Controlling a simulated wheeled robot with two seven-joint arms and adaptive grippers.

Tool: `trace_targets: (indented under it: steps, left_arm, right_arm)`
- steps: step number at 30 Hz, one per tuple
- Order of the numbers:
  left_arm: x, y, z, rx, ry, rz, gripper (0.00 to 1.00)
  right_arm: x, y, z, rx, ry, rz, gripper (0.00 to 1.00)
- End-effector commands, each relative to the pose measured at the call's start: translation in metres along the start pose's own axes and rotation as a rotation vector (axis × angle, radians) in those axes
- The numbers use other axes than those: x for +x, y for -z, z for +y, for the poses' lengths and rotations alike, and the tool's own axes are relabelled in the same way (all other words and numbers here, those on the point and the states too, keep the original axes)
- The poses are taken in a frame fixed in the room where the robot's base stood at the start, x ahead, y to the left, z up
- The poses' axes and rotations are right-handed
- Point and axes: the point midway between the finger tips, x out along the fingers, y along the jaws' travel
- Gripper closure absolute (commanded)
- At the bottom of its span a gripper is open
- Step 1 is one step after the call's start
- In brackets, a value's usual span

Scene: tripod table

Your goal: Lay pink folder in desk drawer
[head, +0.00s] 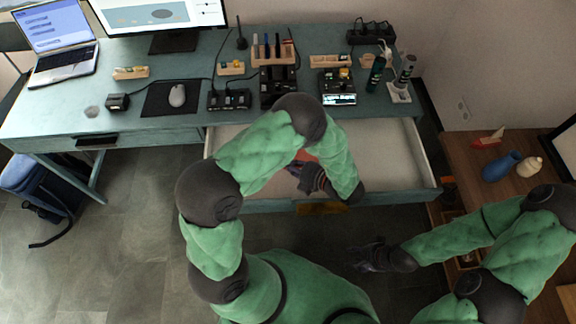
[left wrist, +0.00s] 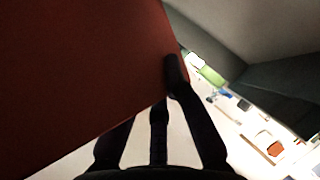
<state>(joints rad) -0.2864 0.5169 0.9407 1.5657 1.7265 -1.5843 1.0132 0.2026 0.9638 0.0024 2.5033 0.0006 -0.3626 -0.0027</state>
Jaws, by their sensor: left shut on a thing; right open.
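The pink folder looks dark red in the left wrist view (left wrist: 80,70), where it fills the upper left. In the head view only a small reddish part of it (head: 306,155) shows, beside my left arm. My left gripper (head: 308,178) is shut on the folder and is over the open desk drawer; its fingers also show in the left wrist view (left wrist: 166,95). The desk drawer (head: 390,150) is pulled out and its pale floor looks bare where visible. My left arm hides its middle. My right gripper (head: 368,258) is open and empty, in front of the drawer.
The teal desk (head: 60,115) holds a laptop (head: 65,55), a monitor, a mouse (head: 177,95), and several organizers and devices. A wooden side table (head: 480,165) with a blue vase (head: 500,166) stands at the right. A blue bag (head: 35,180) is under the desk's left.

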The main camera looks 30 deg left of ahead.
Motion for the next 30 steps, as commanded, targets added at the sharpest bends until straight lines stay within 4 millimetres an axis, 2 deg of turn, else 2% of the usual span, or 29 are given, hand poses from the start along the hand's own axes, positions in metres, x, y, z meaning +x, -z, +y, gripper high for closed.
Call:
trace_targets:
  steps: [6, 7, 9, 10, 22, 26, 30]
  left_arm:
    - [0.000, 0.000, 0.001, -0.001, 0.000, 0.000, 1.00]
    - [0.000, 0.000, 0.001, -0.001, 0.000, 0.000, 0.83]
    - [0.000, 0.000, 0.001, -0.001, 0.000, 0.000, 0.64]
    - [0.000, 0.000, 0.001, -0.001, 0.000, 0.000, 0.61]
    - [-0.005, -0.001, 0.000, 0.000, -0.001, -0.002, 0.61]
    - [-0.020, -0.001, 0.001, -0.001, -0.002, -0.004, 0.61]
    - [-0.047, -0.002, 0.001, -0.001, -0.003, -0.005, 0.61]
  right_arm:
    - [0.000, 0.000, 0.000, 0.000, 0.000, 0.000, 0.46]
    - [0.000, 0.000, 0.000, 0.000, 0.000, 0.000, 0.46]
    - [0.000, 0.000, 0.000, 0.000, 0.000, 0.000, 0.46]
    - [0.000, 0.000, 0.000, 0.000, 0.000, 0.000, 0.46]
    - [0.000, 0.000, 0.000, 0.000, 0.000, 0.000, 0.46]
    - [0.000, 0.000, 0.000, 0.000, 0.000, 0.000, 0.46]
    - [0.000, 0.000, 0.000, 0.000, 0.000, 0.000, 0.46]
